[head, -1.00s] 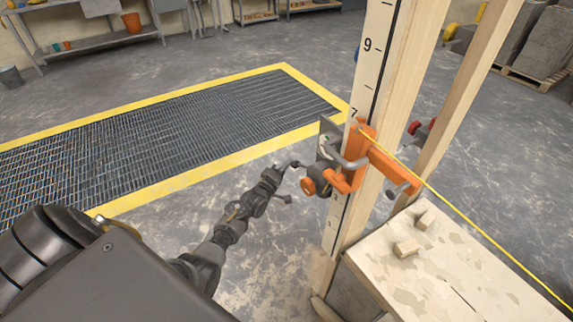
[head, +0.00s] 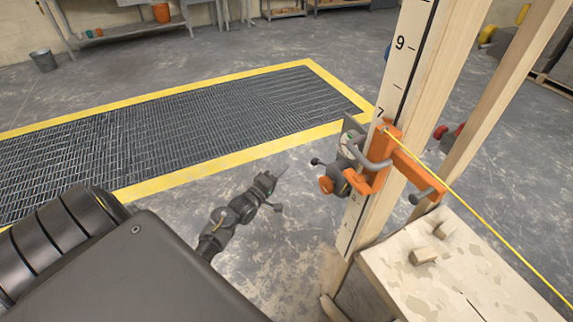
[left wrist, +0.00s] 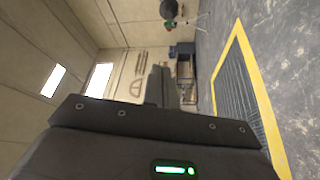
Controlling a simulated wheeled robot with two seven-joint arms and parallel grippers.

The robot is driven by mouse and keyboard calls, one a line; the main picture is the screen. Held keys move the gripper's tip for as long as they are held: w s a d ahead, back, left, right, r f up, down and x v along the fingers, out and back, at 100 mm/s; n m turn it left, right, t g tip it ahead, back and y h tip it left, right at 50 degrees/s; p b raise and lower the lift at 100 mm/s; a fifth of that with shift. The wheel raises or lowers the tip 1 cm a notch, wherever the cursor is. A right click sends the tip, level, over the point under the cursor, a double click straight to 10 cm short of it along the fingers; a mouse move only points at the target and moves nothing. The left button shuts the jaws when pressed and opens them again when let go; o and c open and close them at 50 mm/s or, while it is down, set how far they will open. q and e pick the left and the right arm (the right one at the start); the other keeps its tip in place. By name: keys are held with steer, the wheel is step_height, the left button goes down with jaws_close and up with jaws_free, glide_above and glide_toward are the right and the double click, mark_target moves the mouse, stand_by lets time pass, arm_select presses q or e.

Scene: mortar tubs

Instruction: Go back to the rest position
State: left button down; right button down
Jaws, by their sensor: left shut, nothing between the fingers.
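My left gripper (head: 279,190) is at the end of my dark arm, in the middle of the head view, above the bare concrete floor. It is shut with nothing in it and stands apart from the orange clamp. In the left wrist view its dark shut fingers (left wrist: 160,86) point toward a far wall. My right gripper is in neither view.
A wooden post (head: 400,85) with a number scale carries an orange clamp (head: 385,160) and a yellow line (head: 470,215). A pale board (head: 450,275) with small wood blocks is at lower right. A yellow-edged floor grate (head: 190,130) lies left.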

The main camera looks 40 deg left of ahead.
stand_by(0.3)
arm_select(q)
steer(key=s+d+f+m+g, duration=0.25)
steer(key=s+f+m, duration=0.2)
steer(key=f, duration=0.55)
steer(key=s+d+f+m+g+y, duration=0.1)
steer(key=s+f+m+g, duration=0.3)
steer(key=f, duration=0.6)
steer(key=s+d+f+m+g, duration=0.1)
steer(key=s+f+m+g, duration=0.3)
steer(key=f, duration=0.6)
steer(key=s+d+f+m+g, duration=0.1)
steer(key=s+d+f+g, duration=0.1)
steer(key=s, duration=1)
steer(key=s+d+f+m+g, duration=0.1)
steer(key=s+d+f+g, duration=0.2)
steer(key=s+f, duration=0.4)
steer(key=s+d+f+m+g, duration=0.2)
steer(key=s+f, duration=0.3)
steer(key=s, duration=1.3)
steer(key=shift+s+d+f+g, duration=0.25)
steer(key=shift+d+g, duration=0.3)
steer(key=shift+d, duration=0.35)
